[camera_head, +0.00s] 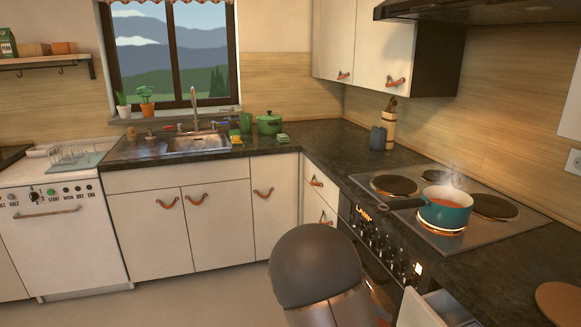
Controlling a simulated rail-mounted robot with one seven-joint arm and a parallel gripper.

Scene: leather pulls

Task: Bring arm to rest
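A rounded grey link of my arm shows at the bottom middle of the head view, in front of the lower cabinets and the oven. My gripper is not in view, so I cannot see its fingers or whether it holds anything.
A steaming teal pot (445,208) stands on a glowing burner of the stove (450,243), its handle pointing left. An open drawer (447,308) juts out at the bottom right. Sink (190,142) and dishwasher (62,225) are at the back left. The floor (190,295) is clear.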

